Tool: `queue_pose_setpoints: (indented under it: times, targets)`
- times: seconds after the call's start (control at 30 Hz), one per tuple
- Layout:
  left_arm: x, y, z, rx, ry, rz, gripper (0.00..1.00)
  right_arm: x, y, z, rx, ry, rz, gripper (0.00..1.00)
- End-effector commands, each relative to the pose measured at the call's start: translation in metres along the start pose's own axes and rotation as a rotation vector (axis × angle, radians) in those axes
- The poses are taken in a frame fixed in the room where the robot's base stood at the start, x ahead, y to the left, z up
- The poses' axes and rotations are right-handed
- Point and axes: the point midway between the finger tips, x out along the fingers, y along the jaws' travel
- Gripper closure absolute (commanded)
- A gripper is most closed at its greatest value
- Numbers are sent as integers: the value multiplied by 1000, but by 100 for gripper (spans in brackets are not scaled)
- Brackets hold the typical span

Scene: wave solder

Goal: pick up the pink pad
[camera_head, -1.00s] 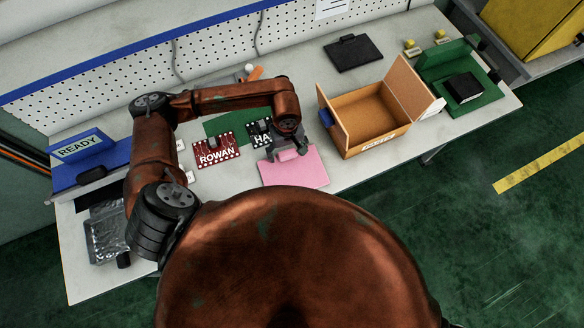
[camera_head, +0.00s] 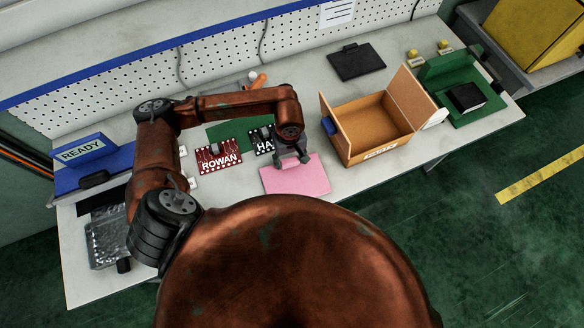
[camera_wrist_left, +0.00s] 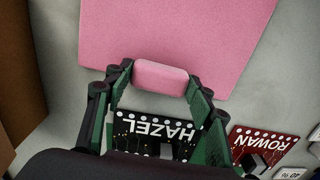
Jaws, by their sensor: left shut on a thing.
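The pink pad (camera_head: 298,183) lies on the white table in front of my body in the head view, and fills the top of the left wrist view (camera_wrist_left: 172,30). A small raised pink grip block (camera_wrist_left: 161,76) stands at its near edge in the wrist view. My left gripper (camera_head: 291,162) is at the pad's far edge in the head view. Its two fingers (camera_wrist_left: 160,80) are shut on the pink block, one at each end. The pad looks flat on the table; I cannot tell whether it is lifted. My right gripper is not in view.
A dark red ROWAN board (camera_head: 218,158) and a black HAZEL board (camera_wrist_left: 150,134) lie beside the pad. An open cardboard box (camera_head: 355,152) stands to its right. A blue READY stand (camera_head: 84,150) is at the left and a green fixture (camera_head: 485,112) at the far right.

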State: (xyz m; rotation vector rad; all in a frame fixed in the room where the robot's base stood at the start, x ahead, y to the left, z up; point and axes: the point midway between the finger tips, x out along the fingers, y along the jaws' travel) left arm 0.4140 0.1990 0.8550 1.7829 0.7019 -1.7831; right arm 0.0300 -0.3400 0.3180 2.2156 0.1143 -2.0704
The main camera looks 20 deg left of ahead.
Motion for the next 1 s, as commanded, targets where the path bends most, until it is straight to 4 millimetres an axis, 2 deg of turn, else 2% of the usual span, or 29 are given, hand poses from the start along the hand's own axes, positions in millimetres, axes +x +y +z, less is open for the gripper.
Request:
queue_pose_setpoints:
  times: [0.17, 0.37, 0.63, 0.8, 1.0]
  targets:
    - [-8, 0, 0, 1, 1, 2, 67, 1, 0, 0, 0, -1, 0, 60]
    - [-35, 0, 2, 4, 2, 3, 67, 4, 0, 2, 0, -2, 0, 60]
    - [-94, -11, 51, 9, 3, 5, 67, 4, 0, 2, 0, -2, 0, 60]
    - [-110, -21, 92, 9, 1, 3, 67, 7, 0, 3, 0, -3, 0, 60]
    - [-124, -28, 123, 5, 0, 3, 67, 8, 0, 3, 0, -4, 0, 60]
